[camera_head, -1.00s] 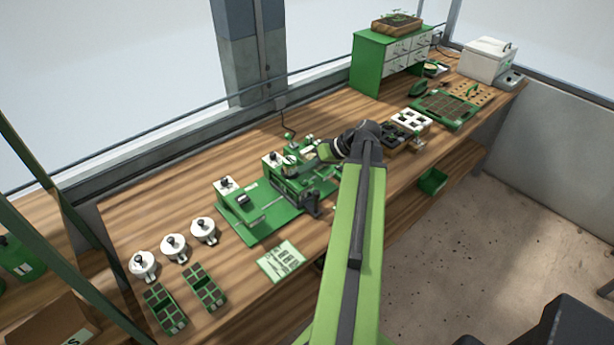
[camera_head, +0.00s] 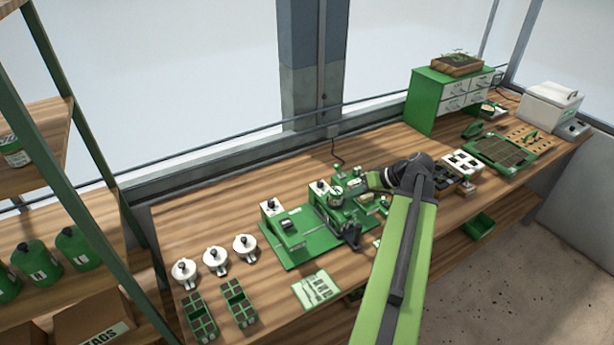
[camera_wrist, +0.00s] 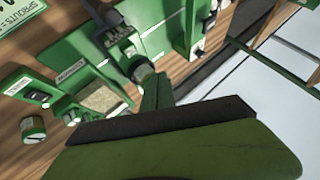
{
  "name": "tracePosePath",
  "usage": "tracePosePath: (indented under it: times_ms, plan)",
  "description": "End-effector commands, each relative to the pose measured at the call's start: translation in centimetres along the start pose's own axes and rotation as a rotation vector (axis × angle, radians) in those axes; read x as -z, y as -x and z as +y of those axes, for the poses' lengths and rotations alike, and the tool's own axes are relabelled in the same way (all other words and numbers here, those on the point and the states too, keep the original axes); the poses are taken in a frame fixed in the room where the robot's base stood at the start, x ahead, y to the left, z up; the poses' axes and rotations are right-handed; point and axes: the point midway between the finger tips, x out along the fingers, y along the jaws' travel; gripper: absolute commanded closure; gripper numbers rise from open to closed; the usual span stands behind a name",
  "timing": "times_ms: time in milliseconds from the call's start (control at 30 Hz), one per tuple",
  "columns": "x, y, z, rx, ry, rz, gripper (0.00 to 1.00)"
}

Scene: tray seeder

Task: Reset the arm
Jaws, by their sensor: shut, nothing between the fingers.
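My arm reaches in from the bottom right of the head view, over the front of the wooden bench. It bends at a dark joint, and its end points left. My gripper (camera_head: 368,181) is small there, shut and empty, just above the right part of the green seeder machine (camera_head: 290,247). I cannot tell whether it touches the machine. In the wrist view, green machine parts (camera_wrist: 62,55) and a beige-topped block (camera_wrist: 102,98) show close up. A large green and dark part of mine fills the lower part of that view.
Three white lidded pots (camera_head: 215,261), two green cell trays (camera_head: 238,303) and a printed card (camera_head: 316,290) lie left on the bench (camera_head: 180,226). Right are a white cell block (camera_head: 462,163), a seed tray (camera_head: 500,152) and a green drawer cabinet (camera_head: 425,100). A shelf rack (camera_head: 95,150) stands far left.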

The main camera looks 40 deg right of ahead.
Motion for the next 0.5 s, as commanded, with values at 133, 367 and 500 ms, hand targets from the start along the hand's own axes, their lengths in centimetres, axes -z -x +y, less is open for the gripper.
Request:
tracePosePath:
  times_ms: [133, 367, 500]
  plan:
    - [0.1, -0.3, -0.3, 0.004, 0.005, -0.004, 1.0]
    - [1.8, -9.4, -10.1, 0.117, 0.162, -0.118, 1.0]
    - [-0.3, -17.1, -19.7, 0.176, 0.326, -0.271, 1.0]
